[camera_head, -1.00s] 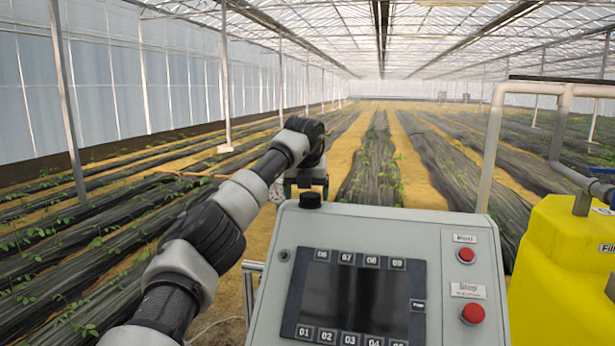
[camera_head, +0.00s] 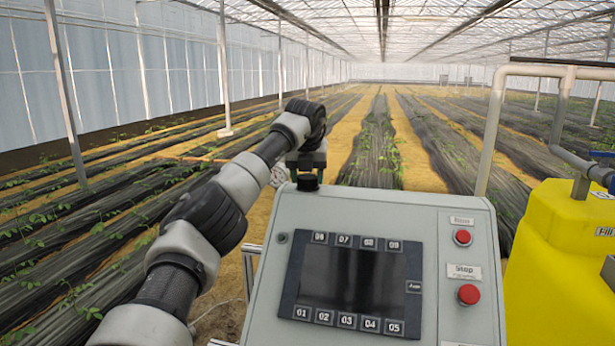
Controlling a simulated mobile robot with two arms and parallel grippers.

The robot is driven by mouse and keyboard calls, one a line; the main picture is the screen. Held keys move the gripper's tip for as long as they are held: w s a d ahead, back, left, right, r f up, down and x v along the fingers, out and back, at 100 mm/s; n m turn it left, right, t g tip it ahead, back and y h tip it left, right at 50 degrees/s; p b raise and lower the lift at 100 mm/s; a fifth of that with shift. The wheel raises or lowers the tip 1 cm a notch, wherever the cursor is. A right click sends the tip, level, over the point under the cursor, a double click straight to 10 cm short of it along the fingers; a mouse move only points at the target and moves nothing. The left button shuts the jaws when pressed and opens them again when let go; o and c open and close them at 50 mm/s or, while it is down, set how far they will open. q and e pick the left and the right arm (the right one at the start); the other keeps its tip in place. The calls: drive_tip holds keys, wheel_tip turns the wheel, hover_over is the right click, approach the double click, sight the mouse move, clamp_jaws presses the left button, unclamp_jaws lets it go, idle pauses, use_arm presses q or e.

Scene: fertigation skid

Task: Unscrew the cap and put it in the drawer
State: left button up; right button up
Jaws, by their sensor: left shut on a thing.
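My left arm comes in from the lower left and reaches beyond the control panel. The hand of my left gripper (camera_head: 306,165) points down behind the panel's top left corner. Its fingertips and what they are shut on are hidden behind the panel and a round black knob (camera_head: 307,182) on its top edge. I cannot tell whether this knob is a cap. No other cap is clearly seen, and no drawer shows. My right gripper is not in view.
The grey control panel (camera_head: 455,207), with a dark screen (camera_head: 352,277) and two red buttons (camera_head: 466,294), fills the front. A yellow tank (camera_head: 560,240) and grey pipes (camera_head: 493,130) stand at the right. Planted rows lie beyond.

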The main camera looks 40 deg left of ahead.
sight(308, 175)
use_arm(q)
drive_tip(key=shift+r, duration=1.6)
wheel_tip(308, 175, up, 2)
drive_tip(key=shift+r, duration=0.1)
drive_tip(key=shift+d+r, duration=0.1)
drive_tip(key=shift+r, duration=0.4)
drive_tip(key=shift+f, duration=0.1)
